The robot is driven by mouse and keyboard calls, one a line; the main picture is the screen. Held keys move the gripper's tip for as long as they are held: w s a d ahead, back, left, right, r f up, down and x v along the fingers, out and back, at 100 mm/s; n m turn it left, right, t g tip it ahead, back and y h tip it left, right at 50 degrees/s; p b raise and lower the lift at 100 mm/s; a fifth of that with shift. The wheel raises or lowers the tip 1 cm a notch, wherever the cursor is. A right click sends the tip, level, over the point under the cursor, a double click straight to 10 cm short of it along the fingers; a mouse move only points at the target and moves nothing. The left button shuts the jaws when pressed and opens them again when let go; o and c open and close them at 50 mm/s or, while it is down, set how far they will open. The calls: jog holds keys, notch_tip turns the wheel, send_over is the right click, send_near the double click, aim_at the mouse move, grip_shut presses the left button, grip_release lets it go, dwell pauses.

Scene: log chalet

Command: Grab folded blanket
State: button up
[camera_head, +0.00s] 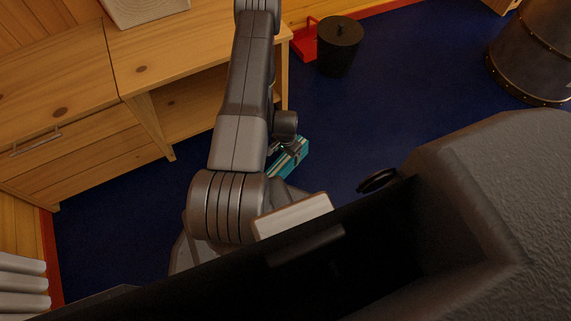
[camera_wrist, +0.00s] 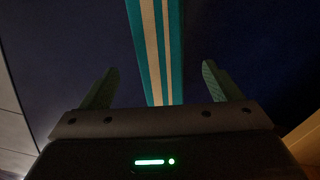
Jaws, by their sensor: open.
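The folded blanket (camera_head: 291,158) is teal with pale stripes and lies on the dark blue floor in the head view, partly hidden behind my arm. In the wrist view the blanket (camera_wrist: 154,50) runs as a narrow teal and cream band from the top edge down between my two fingers. My gripper (camera_wrist: 160,85) is open, with one finger on each side of the band and a gap on both sides. The blanket's lower end is hidden behind the gripper body. I cannot tell how far the fingertips are above it.
A wooden desk with drawers (camera_head: 75,150) stands at the left. A dark bin (camera_head: 340,46) stands beyond the blanket, near a red object (camera_head: 304,40). A large dark barrel-like container (camera_head: 535,55) is at the upper right. The blue floor between them is clear.

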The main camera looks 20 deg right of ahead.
aim_at(286, 157)
jog(key=f+b, duration=0.1)
jog(key=f, duration=0.1)
jog(key=f+b, duration=0.1)
jog(key=f, duration=0.1)
jog(key=f+b, duration=0.1)
jog(key=f, duration=0.1)
jog(key=shift+w, duration=0.3)
jog(key=shift+r, duration=0.15)
jog(key=c, duration=1.1)
